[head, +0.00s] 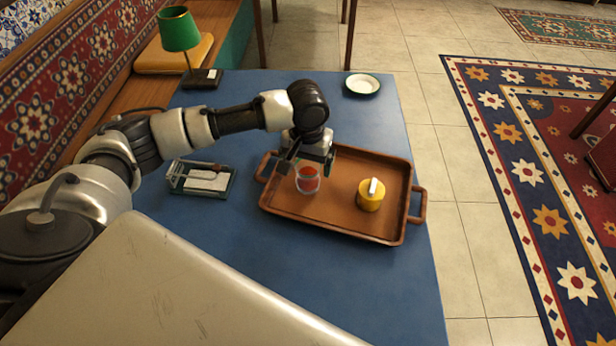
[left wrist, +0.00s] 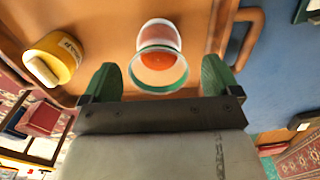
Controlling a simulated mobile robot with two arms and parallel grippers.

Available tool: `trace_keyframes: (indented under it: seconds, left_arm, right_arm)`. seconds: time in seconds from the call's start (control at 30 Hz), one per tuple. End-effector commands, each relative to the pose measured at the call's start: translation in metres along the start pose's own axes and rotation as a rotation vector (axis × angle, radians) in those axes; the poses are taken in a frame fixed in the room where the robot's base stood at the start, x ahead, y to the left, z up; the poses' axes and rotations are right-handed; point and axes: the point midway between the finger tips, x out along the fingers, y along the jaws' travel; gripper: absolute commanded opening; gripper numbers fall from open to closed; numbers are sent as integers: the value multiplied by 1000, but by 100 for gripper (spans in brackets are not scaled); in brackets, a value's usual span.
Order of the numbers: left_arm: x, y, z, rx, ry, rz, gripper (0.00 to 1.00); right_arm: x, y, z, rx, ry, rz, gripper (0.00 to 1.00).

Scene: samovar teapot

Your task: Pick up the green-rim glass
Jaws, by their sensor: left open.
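The green-rim glass (head: 307,180) stands on the brown tray (head: 330,226) in the head view, near the tray's left part. It holds something red-orange. In the left wrist view the glass (left wrist: 160,60) shows its green rim toward the camera, just beyond the fingertips and centred between them. My left gripper (head: 304,162) is over the tray, close to the glass. Its two green-tipped fingers (left wrist: 161,80) are open and apart in the left wrist view, with no contact visible. My right gripper is not in view.
A yellow pot (head: 370,197) with a white bar on top stands on the tray, right of the glass. A small metal-and-green holder (head: 202,179) lies left of the tray. A green lamp (head: 180,34) and a white dish (head: 362,84) stand farther back. The blue table (head: 390,280) is clear in front.

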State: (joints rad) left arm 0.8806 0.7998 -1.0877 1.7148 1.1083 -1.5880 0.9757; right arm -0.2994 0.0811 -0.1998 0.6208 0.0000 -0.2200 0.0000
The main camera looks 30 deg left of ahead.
Motion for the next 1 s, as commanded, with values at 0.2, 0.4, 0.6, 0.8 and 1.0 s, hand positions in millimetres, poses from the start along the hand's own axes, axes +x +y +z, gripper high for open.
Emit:
trace_keyframes:
  seconds: [0.2, 0.4, 0.6, 0.8, 1.0]
  left_arm:
    - [33, 1, -1, 0, -3, -2, 91]
    - [39, 2, -1, 0, 0, 0, 91]
    - [38, 2, -1, 0, 0, -1, 79]
    - [38, 1, -1, 0, 0, -1, 48]
    - [38, 2, -1, 0, 1, 0, 33]
  right_arm:
    - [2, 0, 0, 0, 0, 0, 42]
    - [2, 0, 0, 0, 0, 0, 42]
    - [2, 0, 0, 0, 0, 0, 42]
    - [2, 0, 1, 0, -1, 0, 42]
    - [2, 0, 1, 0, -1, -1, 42]
